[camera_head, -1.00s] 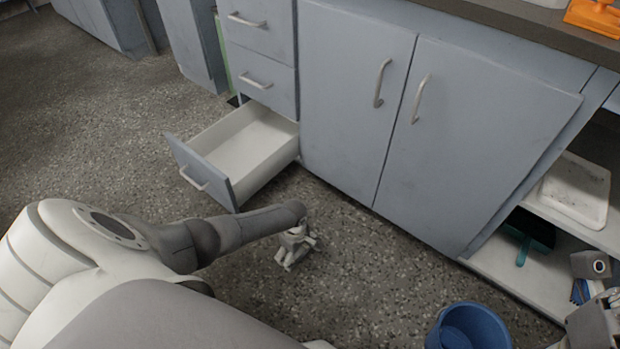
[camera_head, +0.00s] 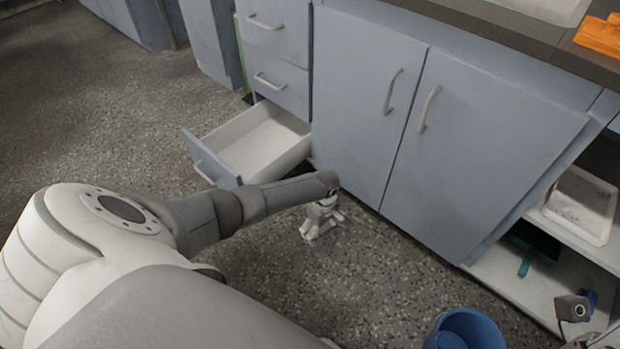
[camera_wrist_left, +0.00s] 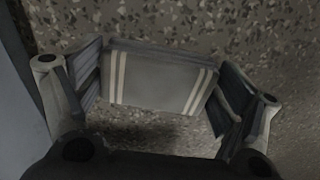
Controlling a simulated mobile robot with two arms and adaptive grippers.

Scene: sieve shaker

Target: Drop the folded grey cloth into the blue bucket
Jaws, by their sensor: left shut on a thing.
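The folded grey cloth (camera_wrist_left: 160,82), with pale stripes near both ends, lies between the fingers of my left gripper (camera_wrist_left: 158,95) in the left wrist view. My left gripper (camera_head: 320,230) is shut on it and points down over the floor in front of the cabinet. In the head view the cloth is too small to make out. The blue bucket (camera_head: 468,330) stands on the floor at the bottom edge, to the right of my left gripper and partly cut off. Part of my right arm shows at the bottom right corner; its fingertips cannot be made out.
An open, empty-looking drawer (camera_head: 262,142) juts out left of my left gripper. Closed cabinet doors (camera_head: 440,130) stand behind it. At the right, a low shelf (camera_head: 515,280) holds a teal dustpan-like thing (camera_head: 530,248); a white tray (camera_head: 580,205) sits higher. Speckled floor between gripper and bucket is clear.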

